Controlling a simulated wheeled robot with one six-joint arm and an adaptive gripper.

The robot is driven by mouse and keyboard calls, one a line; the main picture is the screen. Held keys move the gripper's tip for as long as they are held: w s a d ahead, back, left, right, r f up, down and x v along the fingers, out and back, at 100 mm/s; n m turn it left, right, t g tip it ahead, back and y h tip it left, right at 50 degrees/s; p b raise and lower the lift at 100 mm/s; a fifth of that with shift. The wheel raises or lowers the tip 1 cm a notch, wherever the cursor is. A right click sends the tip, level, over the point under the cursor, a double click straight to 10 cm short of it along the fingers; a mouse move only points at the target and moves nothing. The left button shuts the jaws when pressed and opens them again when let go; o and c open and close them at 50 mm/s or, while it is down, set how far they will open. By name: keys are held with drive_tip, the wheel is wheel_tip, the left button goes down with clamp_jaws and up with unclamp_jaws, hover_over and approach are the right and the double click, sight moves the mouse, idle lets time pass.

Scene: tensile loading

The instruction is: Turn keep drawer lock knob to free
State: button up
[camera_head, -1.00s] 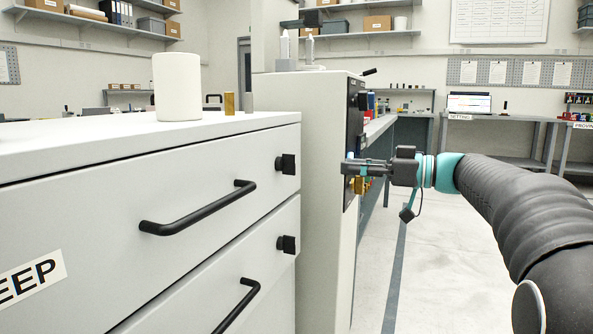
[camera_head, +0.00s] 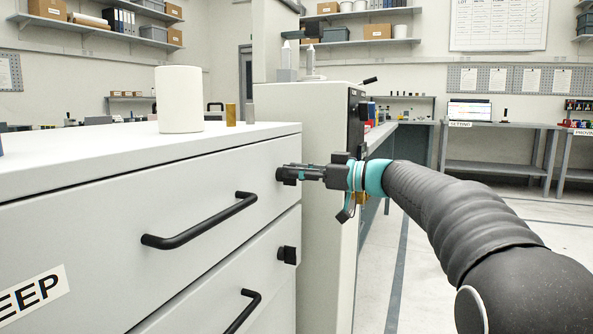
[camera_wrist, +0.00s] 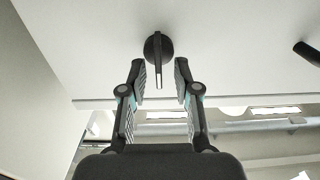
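The keep drawer cabinet (camera_head: 60,215) is white with black bar handles and a partly visible "EEP" label (camera_head: 32,296). My gripper (camera_head: 290,174) is at the right end of the upper drawer front, over its lock knob, which it mostly hides in the head view. In the wrist view the black lock knob (camera_wrist: 158,48) has a bar with a light line on it. My gripper (camera_wrist: 160,75) is open there, with one finger on each side of the knob's bar and a gap on both sides. A second black knob (camera_head: 287,255) is on the lower drawer.
The upper drawer handle (camera_head: 200,222) is left of my gripper; part of a handle also shows in the wrist view (camera_wrist: 308,53). A white cylinder (camera_head: 180,100) and small metal pieces (camera_head: 231,114) stand on the cabinet top. A tall pale cabinet (camera_head: 325,200) stands just behind.

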drive_tip(key=shift+w+a, duration=0.1)
drive_tip(key=shift+a, duration=0.1)
clamp_jaws()
